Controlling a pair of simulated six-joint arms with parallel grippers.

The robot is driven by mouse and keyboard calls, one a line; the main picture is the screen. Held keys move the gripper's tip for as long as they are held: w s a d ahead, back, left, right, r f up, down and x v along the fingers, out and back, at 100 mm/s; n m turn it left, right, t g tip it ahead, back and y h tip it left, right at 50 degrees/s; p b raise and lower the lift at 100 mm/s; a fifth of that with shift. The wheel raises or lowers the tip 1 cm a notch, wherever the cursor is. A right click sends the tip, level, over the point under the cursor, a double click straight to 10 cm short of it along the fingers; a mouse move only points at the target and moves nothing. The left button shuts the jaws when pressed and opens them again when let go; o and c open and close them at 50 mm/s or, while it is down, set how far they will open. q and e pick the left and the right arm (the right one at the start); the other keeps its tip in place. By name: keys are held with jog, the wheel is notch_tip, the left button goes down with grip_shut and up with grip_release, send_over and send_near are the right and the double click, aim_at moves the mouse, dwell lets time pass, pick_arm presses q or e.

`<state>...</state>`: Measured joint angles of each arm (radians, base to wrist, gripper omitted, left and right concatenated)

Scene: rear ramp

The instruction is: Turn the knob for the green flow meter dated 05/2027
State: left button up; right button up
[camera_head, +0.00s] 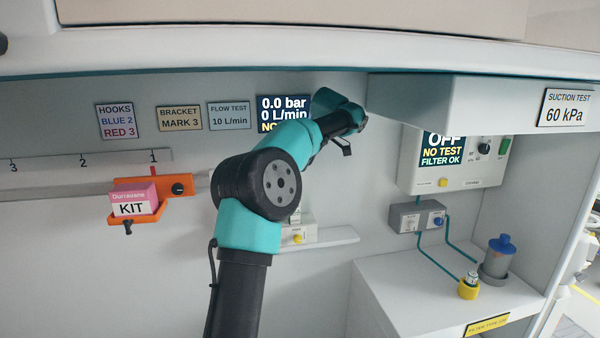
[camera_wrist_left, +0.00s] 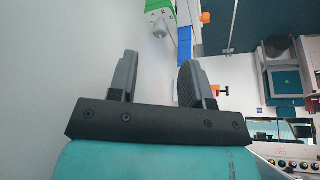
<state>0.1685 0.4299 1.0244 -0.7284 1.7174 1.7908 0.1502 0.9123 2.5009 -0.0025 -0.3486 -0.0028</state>
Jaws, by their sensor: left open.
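A green block (camera_wrist_left: 158,5) with a pale round knob (camera_wrist_left: 160,28) shows at the top edge of the left wrist view, partly cut off. It may be the green flow meter; no date is readable on it. My left gripper (camera_wrist_left: 157,68) is open and empty, its fingers pointing toward the green block and apart from the knob. In the head view my left arm hides much of the wall, and only part of my left gripper (camera_head: 344,146) shows at the arm's far end. No green flow meter can be made out in the head view. My right gripper is not in view.
A display (camera_head: 283,104) reading 0.0 bar, 0 L/min is partly covered by my arm. An overhanging box (camera_head: 450,100) is close right of the gripper. An orange bracket (camera_head: 178,186) holds a pink kit (camera_head: 135,196) at left.

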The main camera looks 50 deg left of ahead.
pick_arm(q)
jog(key=shift+d+r, duration=0.2)
jog(key=shift+r, duration=0.2)
